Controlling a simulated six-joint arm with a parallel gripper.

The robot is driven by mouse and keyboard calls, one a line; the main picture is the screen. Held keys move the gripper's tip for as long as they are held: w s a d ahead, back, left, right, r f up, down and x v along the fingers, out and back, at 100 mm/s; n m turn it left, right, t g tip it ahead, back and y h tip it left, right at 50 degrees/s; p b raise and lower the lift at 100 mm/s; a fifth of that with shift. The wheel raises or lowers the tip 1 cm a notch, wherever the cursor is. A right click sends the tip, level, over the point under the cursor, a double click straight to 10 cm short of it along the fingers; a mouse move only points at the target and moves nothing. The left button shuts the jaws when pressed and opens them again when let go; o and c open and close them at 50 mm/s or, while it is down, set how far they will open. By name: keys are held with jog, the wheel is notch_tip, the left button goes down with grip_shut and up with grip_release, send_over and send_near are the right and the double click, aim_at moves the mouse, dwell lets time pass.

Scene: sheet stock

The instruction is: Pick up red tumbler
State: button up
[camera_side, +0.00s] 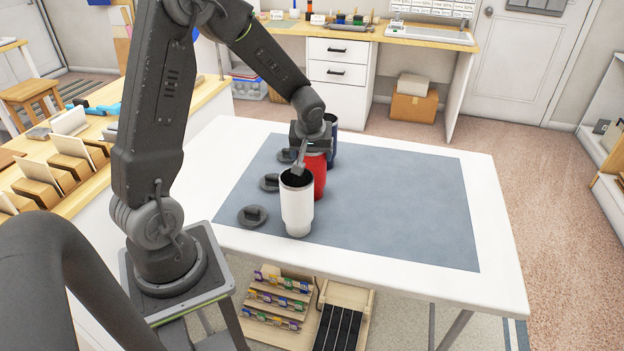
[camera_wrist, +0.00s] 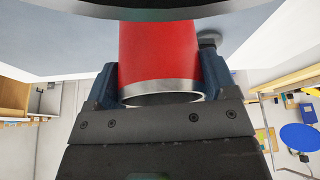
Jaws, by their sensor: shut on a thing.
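The red tumbler (camera_side: 319,176) stands on the blue-grey mat (camera_side: 400,200), between a white tumbler in front and a dark blue tumbler behind. My gripper (camera_side: 306,158) is at its upper part, coming from above. In the wrist view the red tumbler (camera_wrist: 158,52) sits between the two fingers of my gripper (camera_wrist: 160,82), with its silver rim toward the palm. The fingers are shut on it from both sides. In the side view the white tumbler and my gripper hide part of it.
The white tumbler (camera_side: 297,206) stands close in front of the red one, and the dark blue tumbler (camera_side: 331,136) close behind. Several dark lids, one at the front (camera_side: 252,216), lie to the left. The right half of the mat is clear.

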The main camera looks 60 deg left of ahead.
jog(key=shift+c, duration=1)
jog(key=shift+r, duration=0.15)
